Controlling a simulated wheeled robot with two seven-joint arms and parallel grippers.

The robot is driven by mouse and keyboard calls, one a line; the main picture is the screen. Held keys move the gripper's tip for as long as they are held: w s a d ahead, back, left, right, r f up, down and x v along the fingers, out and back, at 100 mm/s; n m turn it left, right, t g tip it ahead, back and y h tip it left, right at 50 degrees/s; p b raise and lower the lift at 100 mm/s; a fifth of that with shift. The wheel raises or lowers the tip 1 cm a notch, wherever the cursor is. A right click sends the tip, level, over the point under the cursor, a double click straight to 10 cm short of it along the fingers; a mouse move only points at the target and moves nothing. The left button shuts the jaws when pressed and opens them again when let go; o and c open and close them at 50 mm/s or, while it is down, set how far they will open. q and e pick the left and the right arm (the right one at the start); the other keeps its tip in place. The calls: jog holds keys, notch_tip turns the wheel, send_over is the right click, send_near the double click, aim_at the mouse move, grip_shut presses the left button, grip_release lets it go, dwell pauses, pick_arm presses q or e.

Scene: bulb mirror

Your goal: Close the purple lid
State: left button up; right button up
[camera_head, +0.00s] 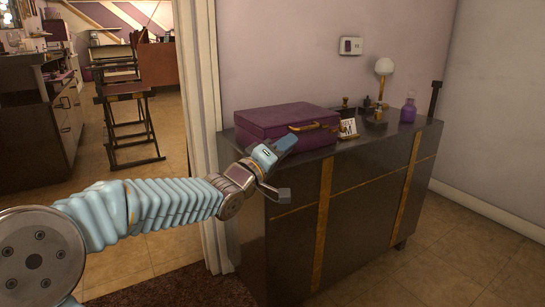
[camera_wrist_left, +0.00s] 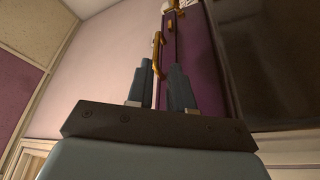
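A purple case (camera_head: 285,122) with a gold handle and gold fittings sits on the dark dresser. Its purple lid (camera_head: 280,112) looks down flat on the case in the head view. In the left wrist view, the case (camera_wrist_left: 203,60) appears turned on its side, with its gold handle (camera_wrist_left: 157,50) beyond the fingers. My left gripper (camera_head: 287,168) is in front of the dresser, just below the case's front edge. My right gripper is not in view.
The dark dresser (camera_head: 355,210) stands against the wall. Right of the case are a small card (camera_head: 347,128), a round white lamp (camera_head: 385,66), a purple bottle (camera_head: 408,112) and small items. A door frame (camera_head: 203,90) is at left. Floor is free at right.

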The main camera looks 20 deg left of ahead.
pick_arm(q)
jog(key=v, duration=0.6)
dwell(0.3)
